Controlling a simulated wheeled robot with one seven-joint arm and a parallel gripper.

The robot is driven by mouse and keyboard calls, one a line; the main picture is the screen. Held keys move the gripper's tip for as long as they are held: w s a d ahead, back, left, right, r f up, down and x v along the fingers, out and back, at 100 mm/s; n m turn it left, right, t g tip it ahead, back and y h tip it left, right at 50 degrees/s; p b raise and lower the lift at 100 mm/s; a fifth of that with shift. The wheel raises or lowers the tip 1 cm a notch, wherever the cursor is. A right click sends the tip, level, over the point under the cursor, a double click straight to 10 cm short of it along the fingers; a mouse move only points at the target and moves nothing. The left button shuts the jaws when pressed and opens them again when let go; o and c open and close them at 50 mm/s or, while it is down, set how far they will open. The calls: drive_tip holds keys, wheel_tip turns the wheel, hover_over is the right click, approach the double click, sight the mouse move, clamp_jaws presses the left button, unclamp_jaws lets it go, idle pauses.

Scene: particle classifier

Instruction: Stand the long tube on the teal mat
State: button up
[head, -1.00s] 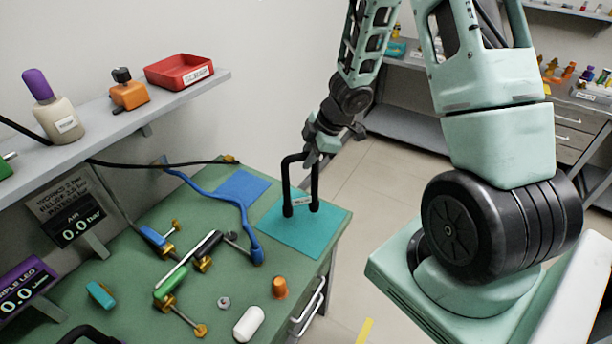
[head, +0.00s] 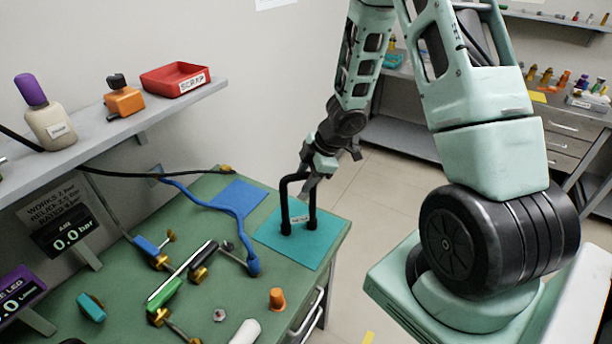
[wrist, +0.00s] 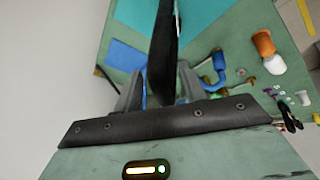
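The long tube (head: 285,203) is a black inverted U with two legs and a small white label low between them. It is upright over the teal mat (head: 312,252), its lower ends appearing at the mat's surface; I cannot tell whether both touch. My gripper (head: 309,184) is at the tube's upper right side, fingers pointing down. In the wrist view the black tube (wrist: 163,50) runs between the two grey fingers, which look closed on it. The teal mat (wrist: 205,22) shows beyond it. The fingertips are partly hidden.
A blue mat (head: 238,194) and blue hose (head: 236,224) lie left of the teal mat. An orange cone (head: 277,298), white capsule (head: 246,333) and brass-ended fittings lie nearer. A shelf (head: 120,128) runs along the wall. The bench edge is just right of the teal mat.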

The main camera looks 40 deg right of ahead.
drive_tip(key=shift+r, duration=0.1)
drive_tip(key=shift+r, duration=0.25)
drive_tip(key=p+v, duration=0.5)
drive_tip(key=v, duration=0.6)
drive_tip(key=a+r+m+t+h, duration=0.15)
drive_tip(key=a+r, duration=0.25)
drive_tip(key=a, duration=0.4)
drive_tip(key=a+r+m+h, duration=0.2)
drive_tip(key=a+r, duration=0.3)
drive_tip(key=a, duration=0.3)
drive_tip(key=s+a+r+m+g, duration=0.1)
drive_tip(key=s+a+g, duration=0.1)
drive_tip(key=s+a, duration=0.4)
drive_tip(key=s+a+r+m+g, duration=0.1)
drive_tip(key=s+a+g, duration=0.2)
drive_tip(key=s+a, duration=0.4)
drive_tip(key=s+y, duration=0.1)
drive_tip(key=s, duration=0.7)
drive_tip(key=shift+r, duration=0.3)
drive_tip(key=shift+a, duration=0.15)
